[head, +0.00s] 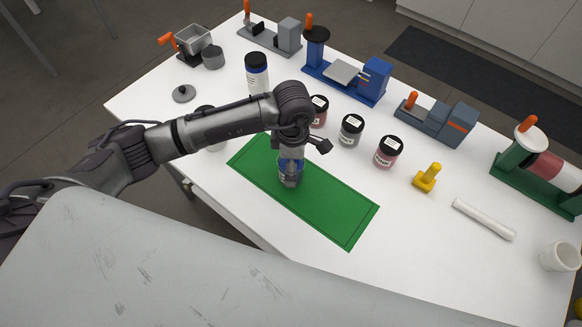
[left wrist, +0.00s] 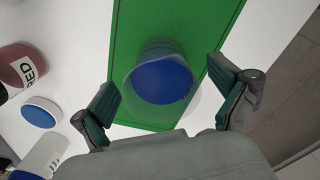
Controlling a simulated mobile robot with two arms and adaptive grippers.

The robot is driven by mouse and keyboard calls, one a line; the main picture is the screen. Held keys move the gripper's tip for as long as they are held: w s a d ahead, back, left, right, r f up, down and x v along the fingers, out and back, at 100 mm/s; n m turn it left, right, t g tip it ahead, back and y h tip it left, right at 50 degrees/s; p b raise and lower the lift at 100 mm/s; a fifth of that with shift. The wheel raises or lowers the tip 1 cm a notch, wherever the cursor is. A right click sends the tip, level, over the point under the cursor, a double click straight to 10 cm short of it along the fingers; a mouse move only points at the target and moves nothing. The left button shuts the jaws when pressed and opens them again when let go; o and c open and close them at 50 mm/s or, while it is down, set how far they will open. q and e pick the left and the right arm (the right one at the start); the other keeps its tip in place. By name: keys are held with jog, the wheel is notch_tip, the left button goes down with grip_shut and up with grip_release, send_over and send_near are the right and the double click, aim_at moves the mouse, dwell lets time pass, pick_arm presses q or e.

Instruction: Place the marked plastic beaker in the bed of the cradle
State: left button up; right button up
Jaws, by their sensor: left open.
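A clear plastic beaker (left wrist: 150,55) with blue inside stands on the green mat (head: 335,214); in the head view my arm and hand largely cover it. No marking on it is readable. My left gripper (left wrist: 168,95) is open around it, one finger on each side, with gaps; in the head view the gripper (head: 291,172) is over the mat. Several cradle-like stands line the back: a grey one (head: 262,38), a blue one (head: 318,68) with a pale flat bed, a blue-grey one (head: 440,122), and a green one (head: 518,180) holding a reddish cylinder. I cannot tell which is meant. My right gripper is out of view.
Dark-lidded jars (head: 351,130) stand behind the mat, and a white bottle (head: 257,78) with a black cap stands farther left. A yellow piece (head: 427,178), a white rod (head: 483,219) and a white cup (head: 559,256) are at the right.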

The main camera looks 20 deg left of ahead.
pick_arm(q)
jog(key=shift+r, duration=0.1)
jog(key=c, duration=1.6)
jog(key=shift+o, duration=0.2)
